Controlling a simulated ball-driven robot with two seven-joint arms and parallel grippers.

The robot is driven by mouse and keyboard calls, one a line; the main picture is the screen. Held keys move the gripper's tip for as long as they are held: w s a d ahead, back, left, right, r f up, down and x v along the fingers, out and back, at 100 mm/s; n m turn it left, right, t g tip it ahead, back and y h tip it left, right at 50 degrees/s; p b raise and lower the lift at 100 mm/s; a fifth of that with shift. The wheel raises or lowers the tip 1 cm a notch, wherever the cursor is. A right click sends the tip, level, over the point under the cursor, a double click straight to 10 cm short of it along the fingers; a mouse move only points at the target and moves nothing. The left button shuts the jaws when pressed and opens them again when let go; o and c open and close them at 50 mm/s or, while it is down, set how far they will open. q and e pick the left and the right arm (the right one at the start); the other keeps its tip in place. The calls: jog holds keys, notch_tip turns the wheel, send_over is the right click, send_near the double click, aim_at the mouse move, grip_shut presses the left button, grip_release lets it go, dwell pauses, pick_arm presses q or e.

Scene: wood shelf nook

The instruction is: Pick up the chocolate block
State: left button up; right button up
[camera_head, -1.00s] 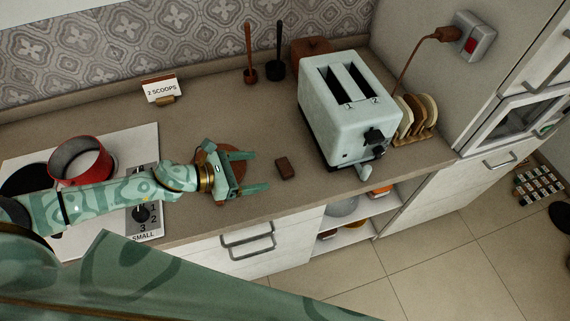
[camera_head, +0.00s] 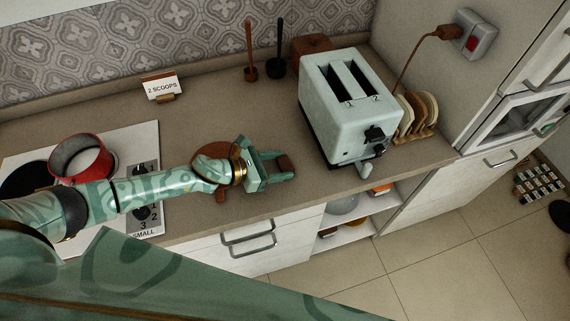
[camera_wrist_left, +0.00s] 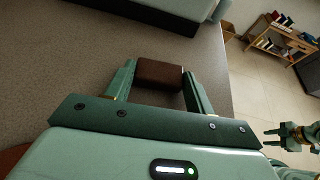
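The chocolate block (camera_head: 285,163) is a small dark brown block on the counter, left of the toaster. My left gripper (camera_head: 287,165) reaches it from the left, with one finger on each side. In the left wrist view the block (camera_wrist_left: 160,75) fills the gap between the fingertips, and both fingers appear to touch its sides. It looks level and still at counter height. My right gripper (camera_wrist_left: 272,137) shows small at the right edge of the left wrist view, out over the floor, fingers apart and empty.
A pale toaster (camera_head: 345,105) stands close to the right of the block, with a toast rack (camera_head: 416,118) beyond it. A round brown board (camera_head: 215,160) lies beneath my left wrist. A red pot (camera_head: 80,160) is on the hob. The counter's front edge is near.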

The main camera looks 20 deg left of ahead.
pick_arm(q)
jog(key=shift+c, duration=0.8)
